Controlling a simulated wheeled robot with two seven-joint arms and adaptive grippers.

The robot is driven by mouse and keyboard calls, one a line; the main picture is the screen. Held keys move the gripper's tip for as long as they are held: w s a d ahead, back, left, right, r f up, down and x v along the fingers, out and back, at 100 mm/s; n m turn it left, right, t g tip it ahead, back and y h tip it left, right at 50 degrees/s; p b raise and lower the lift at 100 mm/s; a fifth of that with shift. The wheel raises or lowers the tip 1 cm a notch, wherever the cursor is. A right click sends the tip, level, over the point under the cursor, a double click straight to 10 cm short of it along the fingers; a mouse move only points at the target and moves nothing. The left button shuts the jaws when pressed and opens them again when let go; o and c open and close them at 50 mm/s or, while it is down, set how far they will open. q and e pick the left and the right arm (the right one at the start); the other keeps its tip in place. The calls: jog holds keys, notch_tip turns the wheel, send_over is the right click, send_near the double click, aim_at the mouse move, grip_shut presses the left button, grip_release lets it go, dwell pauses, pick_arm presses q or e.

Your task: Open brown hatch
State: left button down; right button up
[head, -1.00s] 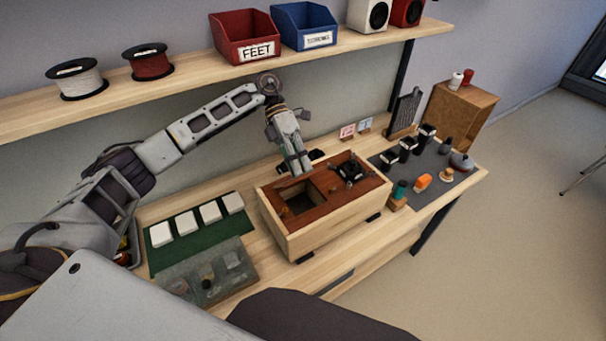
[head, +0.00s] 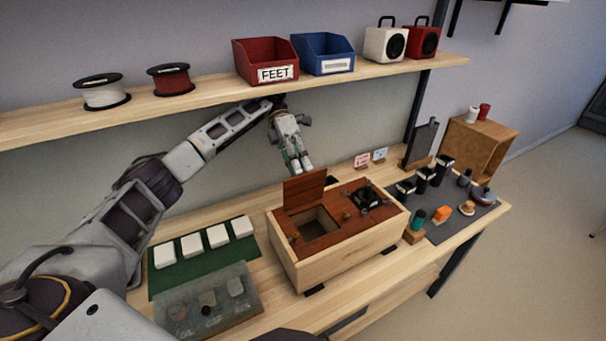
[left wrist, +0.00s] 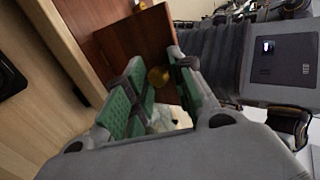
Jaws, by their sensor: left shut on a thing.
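The brown hatch (head: 303,189) stands raised, close to upright, at the back edge of a square opening (head: 314,226) in the top of a wooden box (head: 330,257). My left gripper (head: 299,165) is at the top of the hatch, on its far side. My right gripper is not in view.
A black fitting (head: 364,197) sits on the box's top, right of the opening. A green mat (head: 205,264) with white blocks lies left, a grey mat (head: 452,228) with small parts right. A shelf (head: 215,90) with bins runs above my arm.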

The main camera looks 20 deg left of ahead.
pick_arm(q)
jog(key=shift+a+f, duration=0.2)
jog(key=shift+f, duration=0.25)
jog(key=shift+a+f, duration=0.2)
jog(key=shift+f, duration=0.25)
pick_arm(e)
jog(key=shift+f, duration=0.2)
pick_arm(q)
jog(key=c, duration=1.5)
grip_release()
jog(key=shift+c, duration=0.2)
jog(key=shift+o, duration=1)
jog(key=shift+w+f, duration=0.1)
jog(key=shift+w, duration=0.05)
jog(key=shift+w+a+f, duration=0.1)
jog(key=shift+a, duration=0.05)
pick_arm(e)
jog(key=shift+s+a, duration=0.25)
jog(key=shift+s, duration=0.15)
pick_arm(q)
jog(key=shift+d+r, duration=0.2)
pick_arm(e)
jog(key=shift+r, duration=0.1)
